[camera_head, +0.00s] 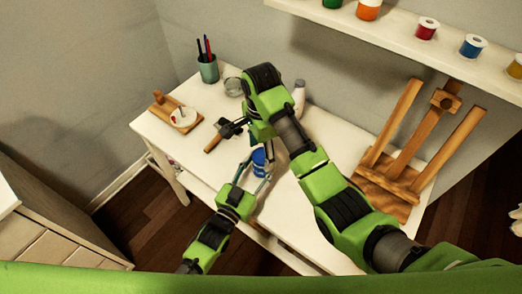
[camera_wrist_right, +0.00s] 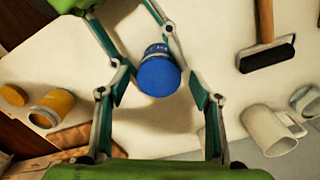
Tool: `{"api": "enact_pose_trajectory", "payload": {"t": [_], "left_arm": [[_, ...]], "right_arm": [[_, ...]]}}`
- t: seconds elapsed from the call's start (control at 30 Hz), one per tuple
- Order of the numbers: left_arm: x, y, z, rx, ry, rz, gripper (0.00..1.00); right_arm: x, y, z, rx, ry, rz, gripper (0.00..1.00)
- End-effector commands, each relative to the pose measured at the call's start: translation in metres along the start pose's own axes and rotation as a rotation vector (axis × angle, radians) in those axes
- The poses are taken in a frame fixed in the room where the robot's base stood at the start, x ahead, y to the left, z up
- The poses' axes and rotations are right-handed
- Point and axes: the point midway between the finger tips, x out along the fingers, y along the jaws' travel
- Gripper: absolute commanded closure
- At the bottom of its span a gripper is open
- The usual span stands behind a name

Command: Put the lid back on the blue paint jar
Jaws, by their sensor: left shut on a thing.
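The blue paint jar (camera_head: 258,159) stands near the table's front edge, between the fingers of my left gripper (camera_head: 257,172). In the right wrist view, the jar (camera_wrist_right: 158,75) shows a round bright blue face and a darker blue side with pale marks. My left gripper (camera_wrist_right: 150,58) reaches in from the top there, shut on the jar. My right gripper (camera_wrist_right: 160,95) is open, its fingers apart on either side of the jar and not closed on it. I cannot tell whether the blue face is a lid or bare paint; no separate blue lid shows.
A yellow jar (camera_wrist_right: 55,106) and orange lid (camera_wrist_right: 14,95) lie left of the blue jar.

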Motion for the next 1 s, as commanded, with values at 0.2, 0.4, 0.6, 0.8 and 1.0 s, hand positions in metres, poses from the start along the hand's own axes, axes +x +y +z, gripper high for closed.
{"api": "enact_pose_trajectory", "payload": {"t": [0.2, 0.4, 0.6, 0.8, 1.0], "left_arm": [[0.0, 0.0, 0.0, 0.0, 0.0, 0.0, 1.0], [0.0, 0.0, 0.0, 0.0, 0.001, 0.0, 1.0], [0.0, 0.0, 0.0, 0.0, 0.001, -0.001, 1.0], [0.0, -0.001, -0.001, 0.0, 0.001, -0.001, 1.0], [0.0, -0.001, -0.001, 0.0, 0.001, -0.001, 1.0]], "right_arm": [[-0.001, -0.001, 0.0, -0.025, 0.001, -0.002, 0.44], [-0.016, -0.011, 0.0, -0.298, 0.011, -0.034, 0.44], [-0.038, -0.024, 0.003, -0.804, 0.039, -0.071, 0.44], [-0.054, -0.028, 0.006, -1.322, 0.066, -0.076, 0.44], [-0.066, -0.024, 0.006, -1.83, 0.08, -0.056, 0.44]]}}
